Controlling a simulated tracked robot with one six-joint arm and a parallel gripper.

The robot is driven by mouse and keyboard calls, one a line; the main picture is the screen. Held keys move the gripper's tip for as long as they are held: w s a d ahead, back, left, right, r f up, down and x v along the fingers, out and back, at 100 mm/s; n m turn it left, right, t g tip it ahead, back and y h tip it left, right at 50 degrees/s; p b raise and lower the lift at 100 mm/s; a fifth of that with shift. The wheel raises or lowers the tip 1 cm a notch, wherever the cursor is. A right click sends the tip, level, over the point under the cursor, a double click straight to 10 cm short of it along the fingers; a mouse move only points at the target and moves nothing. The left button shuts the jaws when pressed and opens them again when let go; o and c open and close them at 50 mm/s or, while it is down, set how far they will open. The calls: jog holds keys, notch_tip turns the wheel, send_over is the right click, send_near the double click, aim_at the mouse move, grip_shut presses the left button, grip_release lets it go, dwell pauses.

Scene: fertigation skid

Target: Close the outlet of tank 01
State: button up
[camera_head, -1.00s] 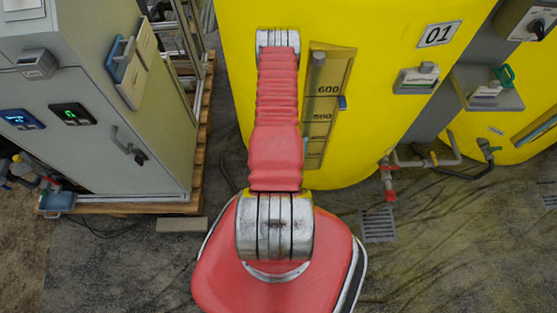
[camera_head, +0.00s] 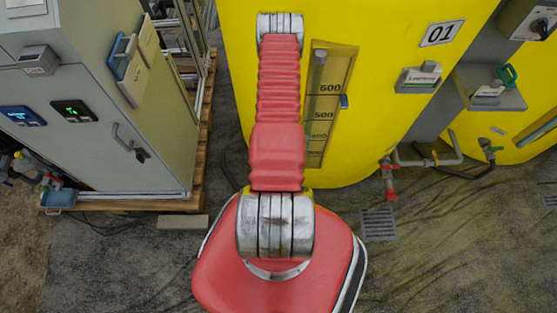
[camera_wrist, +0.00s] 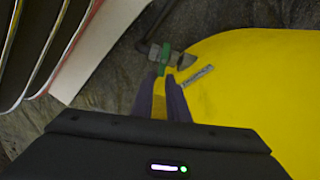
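The yellow tank (camera_head: 380,120) bears the label 01 (camera_head: 441,32) in the head view. A pipe with a red valve handle (camera_head: 390,195) stands at its lower right, near the floor. In the wrist view, a green-handled valve (camera_wrist: 163,55) on a pipe lies just beyond my fingertips, beside a yellow tank surface (camera_wrist: 250,85). I cannot tell whether the fingers touch it. My gripper (camera_wrist: 160,80) shows two purple-grey fingers with a yellow gap between them; it looks open and empty.
A grey cabinet (camera_head: 110,130) stands on a wooden pallet (camera_head: 200,150) at the left. A floor drain (camera_head: 379,224) lies right of my arm. Grey control boxes (camera_head: 418,79) and another yellow tank (camera_head: 510,145) are at the right. The floor at the lower right is clear.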

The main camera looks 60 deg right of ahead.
jog(key=a+n, duration=0.1)
jog(key=a+r+n+y, duration=0.1)
jog(key=s+a, duration=0.1)
jog(key=shift+s+a+r+n+g, duration=0.1)
jog(key=shift+a+r+n+g, duration=0.15)
jog(key=shift+n+g, duration=0.15)
grip_shut()
jog(key=w+a+r+n, duration=0.4)
jog(key=r+n, duration=0.1)
jog(key=r, duration=0.8)
jog(key=w+a+r+n, duration=0.4)
jog(key=r+n, duration=0.2)
jog(key=r, duration=0.6)
jog(key=w+a+r+n, duration=0.4)
jog(key=w+r+n, duration=0.1)
jog(key=r, duration=0.8)
jog(key=s+a+r+n+t+h, duration=0.1)
jog(key=a+r+n+t, duration=0.5)
jog(key=a+r, duration=1.6)
notch_tip(320, 180, up, 4)
jog(key=n, duration=0.3)
jog(key=shift+a+r+n, duration=0.2)
jog(key=shift+a+n, duration=0.1)
jog(key=shift+n, duration=0.1)
jog(key=shift+s, duration=0.1)
